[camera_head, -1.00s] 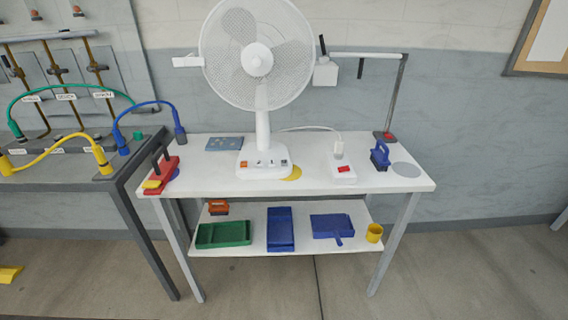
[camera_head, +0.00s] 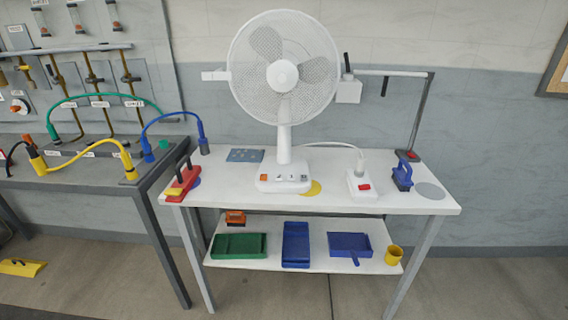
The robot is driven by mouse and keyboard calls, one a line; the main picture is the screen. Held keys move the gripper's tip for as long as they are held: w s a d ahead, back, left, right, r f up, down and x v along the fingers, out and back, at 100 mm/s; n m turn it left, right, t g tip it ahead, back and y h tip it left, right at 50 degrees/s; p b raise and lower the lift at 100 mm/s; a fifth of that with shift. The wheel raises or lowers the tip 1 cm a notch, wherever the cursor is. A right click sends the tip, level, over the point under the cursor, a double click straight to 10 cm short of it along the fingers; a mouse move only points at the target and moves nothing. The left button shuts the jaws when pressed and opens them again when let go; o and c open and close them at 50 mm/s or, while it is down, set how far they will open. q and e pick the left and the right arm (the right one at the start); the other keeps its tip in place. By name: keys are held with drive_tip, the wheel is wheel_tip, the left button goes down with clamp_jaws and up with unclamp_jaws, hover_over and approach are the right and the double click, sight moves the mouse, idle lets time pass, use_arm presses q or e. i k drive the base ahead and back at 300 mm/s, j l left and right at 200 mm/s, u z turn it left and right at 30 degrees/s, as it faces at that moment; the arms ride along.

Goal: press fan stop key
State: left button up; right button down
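A white fan (camera_head: 283,75) stands upright on the white table (camera_head: 232,191). Its round caged head faces me, on a short post above a white base (camera_head: 285,185). The key labels are too small to read, so I cannot tell which is the stop key. Neither of my grippers is in view.
A power strip with a red switch (camera_head: 364,187) and a blue tool (camera_head: 402,175) stand right of the fan. A red clamp-like tool (camera_head: 184,181) is at the left. Trays (camera_head: 238,246) lie on the lower shelf. A hose bench (camera_head: 70,182) adjoins left. Floor in front is clear.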

sight(303, 178)
drive_tip(key=i+j, duration=0.15)
drive_tip(key=j, duration=0.25)
drive_tip(key=i+j, duration=0.2)
drive_tip(key=j, duration=0.2)
drive_tip(key=i+j, duration=0.15)
drive_tip(key=j, duration=0.25)
drive_tip(key=i+j, duration=0.15)
drive_tip(key=j, duration=0.25)
drive_tip(key=i+j, duration=0.2)
drive_tip(key=j, duration=0.2)
